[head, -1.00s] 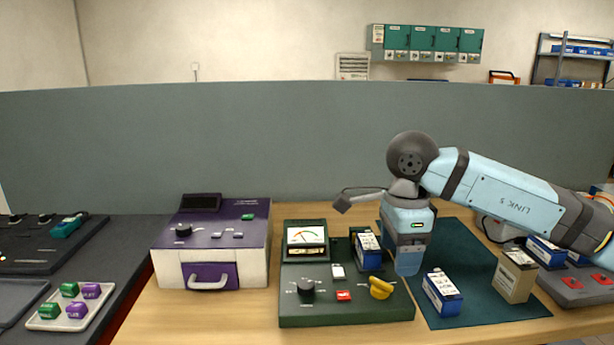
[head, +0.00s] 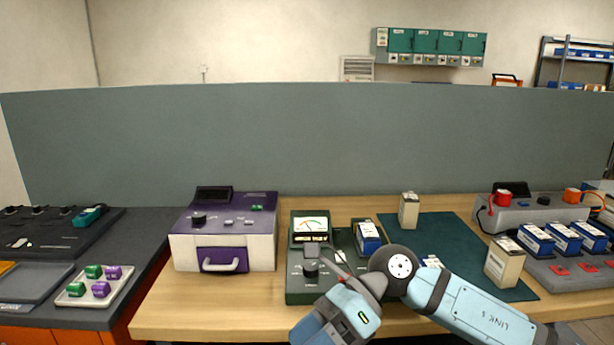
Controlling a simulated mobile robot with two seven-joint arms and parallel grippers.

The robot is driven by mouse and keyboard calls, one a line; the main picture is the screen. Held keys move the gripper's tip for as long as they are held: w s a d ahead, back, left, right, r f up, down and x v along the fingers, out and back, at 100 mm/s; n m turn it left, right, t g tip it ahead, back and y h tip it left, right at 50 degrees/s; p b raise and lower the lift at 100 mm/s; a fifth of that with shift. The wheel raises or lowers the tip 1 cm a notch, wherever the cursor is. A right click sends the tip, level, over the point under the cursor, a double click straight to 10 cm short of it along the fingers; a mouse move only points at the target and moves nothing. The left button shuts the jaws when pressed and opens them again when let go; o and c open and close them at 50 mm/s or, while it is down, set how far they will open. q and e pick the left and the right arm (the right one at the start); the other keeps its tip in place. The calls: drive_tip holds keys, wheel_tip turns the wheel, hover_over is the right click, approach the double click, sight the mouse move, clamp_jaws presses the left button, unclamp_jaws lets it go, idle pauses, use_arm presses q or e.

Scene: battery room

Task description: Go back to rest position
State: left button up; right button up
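My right arm comes in from the lower right, and its gripper (head: 318,335) hangs low at the bottom edge, in front of the green tester (head: 297,285). The gripper points down and left. Its fingertips are not clearly visible, so I cannot tell open from shut, and I see nothing held. The arm hides part of the tester's front and of the dark green mat (head: 460,235). A blue battery (head: 368,240) stands in the tester. Another blue battery (head: 432,262) on the mat is mostly hidden by the arm. My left gripper is not in view.
Beige batteries stand at the mat's back (head: 409,212) and right (head: 505,264). A purple-and-white drawer unit (head: 224,232) is left of the tester. A rack (head: 565,272) with blue batteries is at right. A white tray (head: 72,300) holds small blocks. A grey partition (head: 300,140) stands behind.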

drive_tip(key=w+d+f+n+t+y, duration=0.1)
drive_tip(key=d+f+n+t, duration=0.35)
drive_tip(key=n+t, duration=1)
drive_tip(key=d+f+n+t, duration=0.45)
drive_tip(key=n+t, duration=0.55)
drive_tip(key=n, duration=0.9)
drive_tip(key=s+d+f+m+g+h, duration=0.35)
drive_tip(key=s+f+m, duration=0.3)
drive_tip(key=f, duration=0.35)
drive_tip(key=s+d+f+m+g+h, duration=0.3)
drive_tip(key=s+d+f+m+h, duration=0.3)
drive_tip(key=f, duration=0.4)
use_arm(q)
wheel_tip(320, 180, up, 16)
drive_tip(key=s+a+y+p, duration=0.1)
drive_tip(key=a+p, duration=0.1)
drive_tip(key=p, duration=2.4)
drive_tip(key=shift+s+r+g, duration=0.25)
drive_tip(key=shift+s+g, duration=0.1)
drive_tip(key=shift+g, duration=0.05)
use_arm(e)
wheel_tip(320, 180, up, 17)
drive_tip(key=s, duration=0.1)
drive_tip(key=shift+s+d+n+g, duration=0.15)
drive_tip(key=shift+d+n+g, duration=0.25)
drive_tip(key=shift+d, duration=0.05)
